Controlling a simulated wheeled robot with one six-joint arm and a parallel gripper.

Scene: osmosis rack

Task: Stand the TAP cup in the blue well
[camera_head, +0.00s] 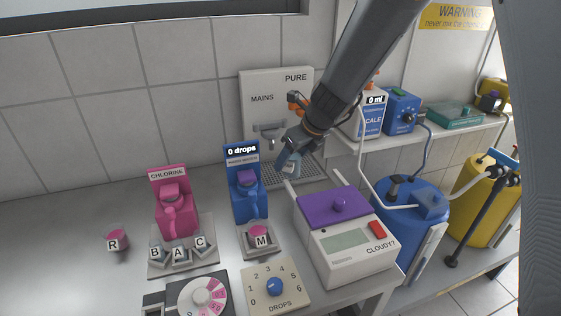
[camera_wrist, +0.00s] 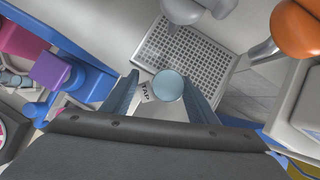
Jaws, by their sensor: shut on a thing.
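My gripper (camera_head: 290,163) hangs over the perforated drip tray (camera_head: 312,167) below the PURE/MAINS panel (camera_head: 262,84). In the wrist view the gripper (camera_wrist: 162,97) is shut on the TAP cup (camera_wrist: 169,84), a pale blue round cup with a TAP label on its left side. The cup is between the two blue fingers, apart from the drip tray as far as I can tell. The blue dispenser (camera_head: 246,198) reads 0 drops and stands left of my gripper. A blue frame also shows at the left of the wrist view (camera_wrist: 92,82). I cannot make out an empty blue well.
A cup marked M (camera_head: 260,235) sits on a small tray before the blue dispenser. The pink CHLORINE dispenser (camera_head: 172,205) has cups B, A and C before it; cup R (camera_head: 117,241) lies left. The purple-lidded CLOUDY? box (camera_head: 345,240) stands right. The back-left counter is clear.

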